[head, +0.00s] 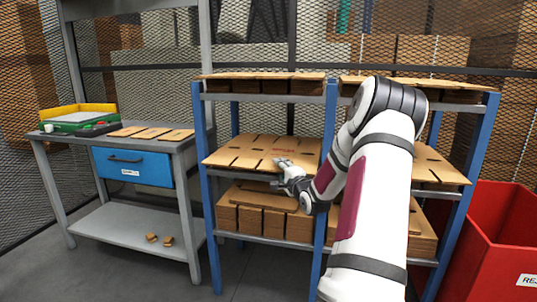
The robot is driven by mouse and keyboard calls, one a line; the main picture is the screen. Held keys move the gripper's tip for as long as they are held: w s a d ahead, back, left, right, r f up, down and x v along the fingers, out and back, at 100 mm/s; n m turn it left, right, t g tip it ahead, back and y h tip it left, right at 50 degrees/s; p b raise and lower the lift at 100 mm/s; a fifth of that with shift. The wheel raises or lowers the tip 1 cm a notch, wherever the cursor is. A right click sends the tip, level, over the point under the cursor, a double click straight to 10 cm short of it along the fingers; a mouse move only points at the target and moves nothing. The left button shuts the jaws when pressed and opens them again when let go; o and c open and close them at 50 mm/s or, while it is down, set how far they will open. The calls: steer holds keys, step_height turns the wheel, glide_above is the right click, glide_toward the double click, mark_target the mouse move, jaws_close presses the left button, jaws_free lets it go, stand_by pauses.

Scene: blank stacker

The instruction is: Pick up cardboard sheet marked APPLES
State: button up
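A flat cardboard sheet (247,149) with dark slots lies on the middle shelf of the blue-framed rack. Small red lettering shows on it just above my gripper; it looks like APPLES but is too small to read surely. My gripper (281,163) is at the right front part of this sheet, over or close to its surface. Its fingertips point left and away from me. I cannot tell whether it touches the sheet or how far its fingers are apart. My white arm hides the middle of the rack.
The rack's blue post (328,118) stands close to my gripper. More sheets (437,163) lie on the right middle shelf, and stacks fill the other shelves. A workbench (190,145) with a blue drawer (132,166) is left. A red bin (493,262) stands right.

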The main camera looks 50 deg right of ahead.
jaws_close()
steer(key=shift+r, duration=0.1)
